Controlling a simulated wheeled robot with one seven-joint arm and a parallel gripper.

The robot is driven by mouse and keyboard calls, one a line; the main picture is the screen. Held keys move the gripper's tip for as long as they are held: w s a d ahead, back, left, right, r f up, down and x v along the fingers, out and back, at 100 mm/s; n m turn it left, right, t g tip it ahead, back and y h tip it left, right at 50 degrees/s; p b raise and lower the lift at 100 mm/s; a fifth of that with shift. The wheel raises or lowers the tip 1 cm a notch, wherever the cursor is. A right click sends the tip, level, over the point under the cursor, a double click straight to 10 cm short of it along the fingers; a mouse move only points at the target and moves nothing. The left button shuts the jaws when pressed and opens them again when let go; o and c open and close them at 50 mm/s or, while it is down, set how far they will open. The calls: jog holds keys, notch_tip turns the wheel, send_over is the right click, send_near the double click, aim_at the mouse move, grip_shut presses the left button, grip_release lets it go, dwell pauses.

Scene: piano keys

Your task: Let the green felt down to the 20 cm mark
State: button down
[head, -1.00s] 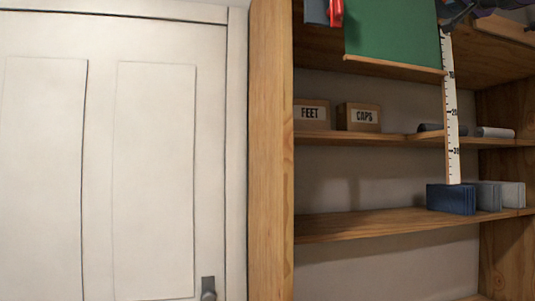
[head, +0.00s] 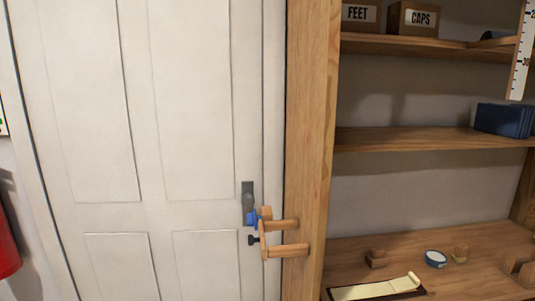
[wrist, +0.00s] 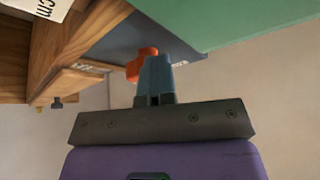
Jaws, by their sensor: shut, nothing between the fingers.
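The green felt (wrist: 265,18) shows only in part, at the top right of the wrist view; its lower edge and its reading are out of sight. The white scale (head: 521,50) is cut off at the top right of the head view. A white piece marked "cm" (wrist: 42,6) is at the top left of the wrist view. My gripper (wrist: 157,62) is shut and empty, its blue-grey fingers in front of a red-orange part (wrist: 141,66). I cannot tell whether they touch. My gripper is outside the head view.
A wooden bracket (head: 287,251) with a blue part (head: 252,216) projects from the post (head: 311,120) beside the white door (head: 190,100). Shelves at right hold a FEET box (head: 358,14), a CAPS box (head: 412,18) and dark blue blocks (head: 503,120). A yellowish roll (head: 375,289) lies on the lowest shelf.

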jog(key=shift+w+f, duration=0.1)
jog(key=shift+f, duration=0.1)
jog(key=s, duration=0.6)
jog(key=shift+f, duration=0.15)
dwell(0.5)
jog(key=shift+s, duration=0.1)
jog(key=shift+s+a+r, duration=0.25)
jog(key=shift+s+a, duration=0.2)
jog(key=shift+a, duration=0.15)
jog(key=shift+a, duration=0.15)
jog(key=shift+w+d+f, duration=0.15)
jog(key=shift+d, duration=0.05)
